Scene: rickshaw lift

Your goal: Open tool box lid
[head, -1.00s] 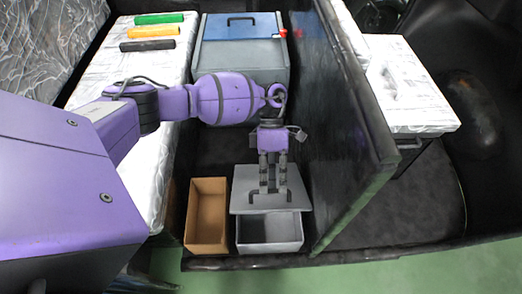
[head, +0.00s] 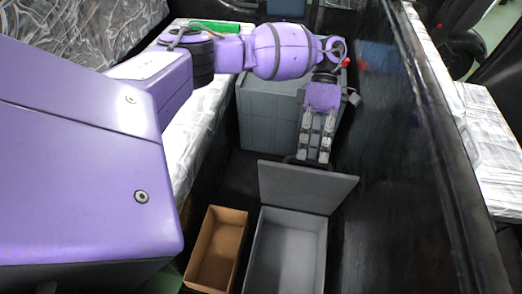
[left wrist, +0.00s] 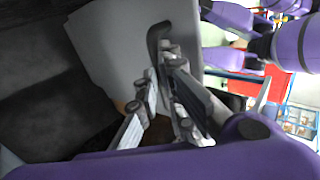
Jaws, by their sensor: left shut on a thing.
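The grey tool box (head: 291,250) stands on the dark floor with its inside visible and empty-looking. Its grey lid (head: 305,187) is raised, tilted up at the back edge of the box. My left gripper (head: 315,158) is behind the lid's upper edge, shut on the dark lid handle, which is mostly hidden in the head view. In the left wrist view the lid (left wrist: 108,40) and the handle (left wrist: 157,38) show, with the fingers of my left gripper (left wrist: 160,85) around the handle. My right gripper is not in view.
An open brown box (head: 217,248) stands just left of the tool box. A large grey chest (head: 266,115) is behind, a white-covered bench (head: 197,125) with a green roll (head: 215,27) at left. A dark partition wall (head: 405,170) stands close on the right.

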